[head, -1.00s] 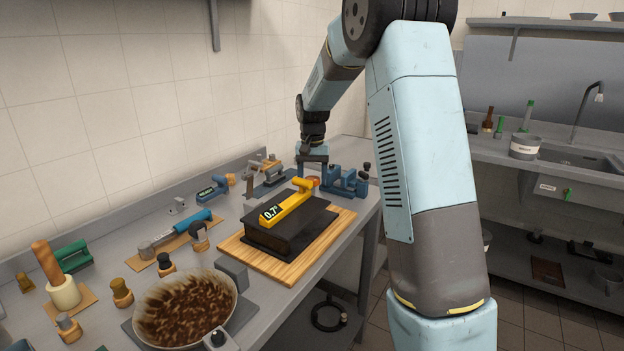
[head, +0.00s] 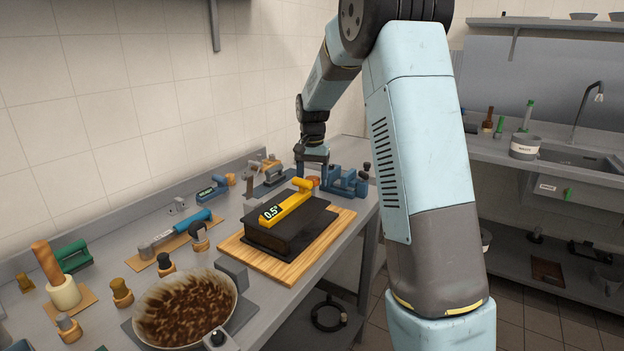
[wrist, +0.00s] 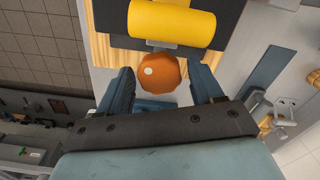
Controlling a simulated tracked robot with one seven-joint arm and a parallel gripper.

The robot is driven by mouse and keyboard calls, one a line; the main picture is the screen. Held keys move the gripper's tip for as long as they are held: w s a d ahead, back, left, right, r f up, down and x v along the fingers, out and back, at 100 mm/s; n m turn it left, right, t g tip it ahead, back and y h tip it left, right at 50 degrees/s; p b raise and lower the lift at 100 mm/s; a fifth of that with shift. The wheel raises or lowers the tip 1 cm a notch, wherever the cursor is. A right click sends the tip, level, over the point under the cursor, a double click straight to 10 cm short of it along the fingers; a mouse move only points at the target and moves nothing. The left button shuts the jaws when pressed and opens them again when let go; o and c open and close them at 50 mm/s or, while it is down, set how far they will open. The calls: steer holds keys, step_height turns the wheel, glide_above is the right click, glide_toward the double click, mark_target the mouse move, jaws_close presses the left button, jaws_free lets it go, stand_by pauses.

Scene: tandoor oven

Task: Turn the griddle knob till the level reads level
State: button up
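The orange knob (wrist: 158,73) with a pale dot on top lies between the two blue fingers of my gripper (wrist: 163,76) in the wrist view. A visible gap separates the knob from each finger. In the head view my gripper (head: 314,172) is over the far end of the black griddle (head: 285,228), where the knob (head: 315,181) partly shows. The yellow digital level (head: 290,208) rests on the griddle, and its display reads 0.5°. The level's yellow handle (wrist: 172,22) also shows in the wrist view.
The griddle sits on a wooden board (head: 270,262). A blue clamp-like tool (head: 345,181) stands close behind my gripper. A pan of brown contents (head: 190,308) is at the front, and several hand tools line the counter's left side.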

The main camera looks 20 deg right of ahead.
mark_target(313, 178)
steer(key=shift+o, duration=0.6)
steer(key=shift+r, duration=0.1)
steer(key=shift+r, duration=3.4)
steer(key=shift+s+r, duration=0.2)
steer(key=shift+s, duration=0.05)
steer(key=s+r+n+t, duration=0.2)
steer(key=s+r, duration=0.5)
steer(key=s, duration=0.3)
steer(key=s+n+t, duration=0.3)
steer(key=s, duration=2.5)
steer(key=shift+s+a+f+n+t, duration=0.2)
steer(key=shift+a+f+n+t, duration=0.1)
steer(key=shift+a+f+n, duration=0.15)
